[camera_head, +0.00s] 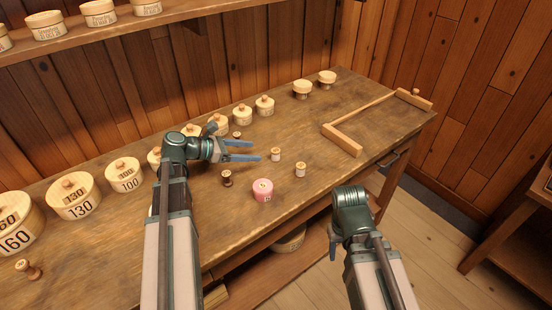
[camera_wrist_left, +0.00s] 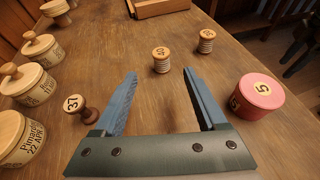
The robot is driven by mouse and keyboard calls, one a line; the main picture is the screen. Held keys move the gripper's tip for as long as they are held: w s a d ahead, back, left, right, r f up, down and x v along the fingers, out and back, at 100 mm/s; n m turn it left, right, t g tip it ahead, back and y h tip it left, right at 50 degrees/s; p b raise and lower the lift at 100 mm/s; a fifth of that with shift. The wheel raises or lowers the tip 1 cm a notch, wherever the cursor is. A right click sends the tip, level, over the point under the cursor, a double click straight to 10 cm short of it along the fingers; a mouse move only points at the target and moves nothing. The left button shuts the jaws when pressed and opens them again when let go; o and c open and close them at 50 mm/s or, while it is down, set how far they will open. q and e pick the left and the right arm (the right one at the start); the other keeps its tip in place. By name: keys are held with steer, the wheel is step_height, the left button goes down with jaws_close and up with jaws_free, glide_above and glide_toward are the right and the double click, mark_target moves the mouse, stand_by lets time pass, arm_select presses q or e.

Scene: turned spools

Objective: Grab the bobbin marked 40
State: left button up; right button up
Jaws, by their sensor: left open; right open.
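The bobbin marked 40 (camera_wrist_left: 160,60) is a small pale spool standing upright, ahead of my left fingertips in the left wrist view; in the head view it is the spool (camera_head: 275,154) just beyond them. A second pale bobbin (camera_wrist_left: 206,41) stands close by to its right, its mark hard to read; it also shows in the head view (camera_head: 300,170). My left gripper (camera_head: 256,150) is open and empty, low over the bench, its fingers (camera_wrist_left: 163,88) pointing toward the 40 bobbin without touching it. My right gripper (camera_head: 334,242) is off the bench's front edge, its fingers mostly hidden.
Lidded boxes (camera_head: 75,197) line the bench's back. A wooden frame (camera_head: 342,140) lies at right.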

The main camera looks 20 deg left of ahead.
mark_target(271, 161)
arm_select(q)
steer(key=shift+b+x, duration=0.35)
steer(key=shift+x, duration=1.2)
steer(key=shift+f, duration=0.15)
steer(key=shift+w+d+f+b, duration=0.1)
steer(key=shift+d+f+b, duration=0.15)
steer(key=shift+b, duration=0.1)
steer(key=b+x, duration=0.1)
steer(key=x, duration=0.2)
steer(key=shift+d+f+b, duration=0.15)
steer(key=shift+f+b, duration=0.2)
steer(key=shift+b, duration=0.05)
steer(key=shift+w+d, duration=0.3)
steer(key=shift+d, duration=0.1)
jaws_close()
